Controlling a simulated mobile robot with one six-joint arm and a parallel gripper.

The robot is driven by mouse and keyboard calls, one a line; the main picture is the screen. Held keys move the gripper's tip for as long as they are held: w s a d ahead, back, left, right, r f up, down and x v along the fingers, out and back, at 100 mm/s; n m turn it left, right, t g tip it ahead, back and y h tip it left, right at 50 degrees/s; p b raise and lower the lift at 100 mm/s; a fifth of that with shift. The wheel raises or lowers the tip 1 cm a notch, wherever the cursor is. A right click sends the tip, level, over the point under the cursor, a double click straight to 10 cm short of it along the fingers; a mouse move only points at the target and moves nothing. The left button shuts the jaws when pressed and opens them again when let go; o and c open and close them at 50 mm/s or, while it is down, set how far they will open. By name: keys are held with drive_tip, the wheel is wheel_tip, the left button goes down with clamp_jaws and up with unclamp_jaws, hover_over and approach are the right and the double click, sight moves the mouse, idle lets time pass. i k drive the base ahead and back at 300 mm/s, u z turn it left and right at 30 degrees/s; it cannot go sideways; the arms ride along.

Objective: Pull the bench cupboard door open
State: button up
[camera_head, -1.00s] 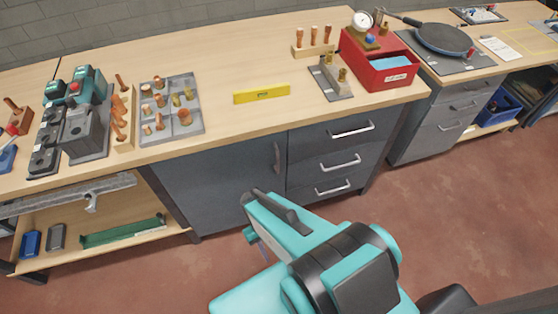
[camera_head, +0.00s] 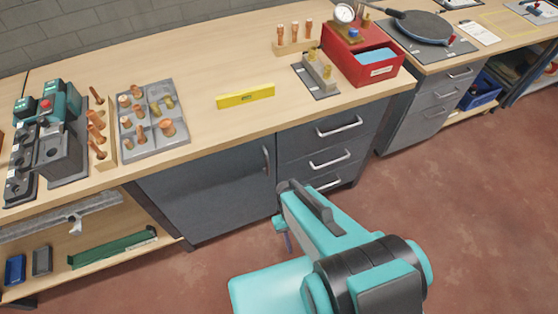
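The bench cupboard door (camera_head: 215,196) is a dark grey panel below the wooden bench top, left of the drawers. It looks shut, flush with the bench front. Its dark upright handle (camera_head: 266,158) sits near the door's upper right edge. My teal and black arm reaches up from the lower right, its far end in front of the lower right of the door and the bottom drawer.
Drawers with silver handles (camera_head: 338,126) adjoin the door on the right. An open shelf (camera_head: 120,228) with a green item is to its left. A yellow level (camera_head: 245,96), a red box (camera_head: 362,62) and copper fittings (camera_head: 146,120) stand on the bench. Red floor in front is clear.

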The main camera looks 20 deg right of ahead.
sight(205, 198)
drive_tip(key=z, duration=0.15)
drive_tip(key=k, duration=1.4)
drive_tip(key=u, duration=1.15)
drive_tip(key=i, duration=1)
drive_tip(key=z, duration=0.1)
